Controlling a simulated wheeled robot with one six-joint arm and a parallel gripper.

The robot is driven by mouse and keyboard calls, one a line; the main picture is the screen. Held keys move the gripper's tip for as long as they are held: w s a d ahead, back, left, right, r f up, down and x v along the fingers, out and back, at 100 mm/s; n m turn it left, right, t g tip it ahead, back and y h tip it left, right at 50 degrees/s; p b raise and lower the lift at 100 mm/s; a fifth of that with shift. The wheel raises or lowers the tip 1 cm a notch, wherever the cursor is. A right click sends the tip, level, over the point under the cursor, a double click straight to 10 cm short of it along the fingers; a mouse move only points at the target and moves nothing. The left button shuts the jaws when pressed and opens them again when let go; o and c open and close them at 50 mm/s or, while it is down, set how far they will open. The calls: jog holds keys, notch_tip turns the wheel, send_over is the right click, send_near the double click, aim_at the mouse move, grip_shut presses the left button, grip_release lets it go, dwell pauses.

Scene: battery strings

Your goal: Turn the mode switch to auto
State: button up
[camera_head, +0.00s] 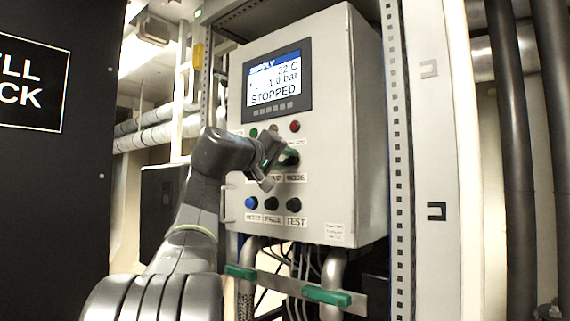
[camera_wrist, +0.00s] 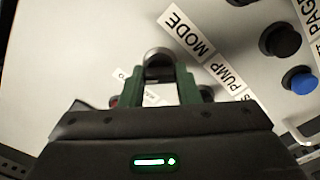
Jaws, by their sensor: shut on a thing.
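The mode switch (camera_head: 290,158) is a dark knob on the front of a grey control box, above the MODE label (camera_head: 296,177). My gripper (camera_head: 277,160) reaches it from the left and partly covers it. In the wrist view, the round end of the mode switch (camera_wrist: 159,60) sits between the two green fingers of my gripper (camera_wrist: 160,80), which are shut on it. The MODE label also shows in the wrist view (camera_wrist: 187,32). The fingers hide the switch's pointer and most position marks, so I cannot tell which position it is in.
The box's screen (camera_head: 276,82) reads SUPPLY, 22 C and STOPPED. A red lamp (camera_head: 295,126) and a green lamp (camera_head: 253,133) sit above the switch. A blue button (camera_head: 251,202) and black buttons, including TEST (camera_head: 294,205), are below.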

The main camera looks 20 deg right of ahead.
jog(key=shift+m, duration=0.3)
dwell(0.4)
jog(key=o, duration=1)
jog(key=b+v, duration=0.3)
jog(key=v, duration=1.1)
jog(key=shift+d, duration=0.15)
jog(key=p+x, duration=0.3)
jog(key=x, duration=1)
jog(key=shift+w+d, duration=0.25)
jog(key=shift+d, duration=0.05)
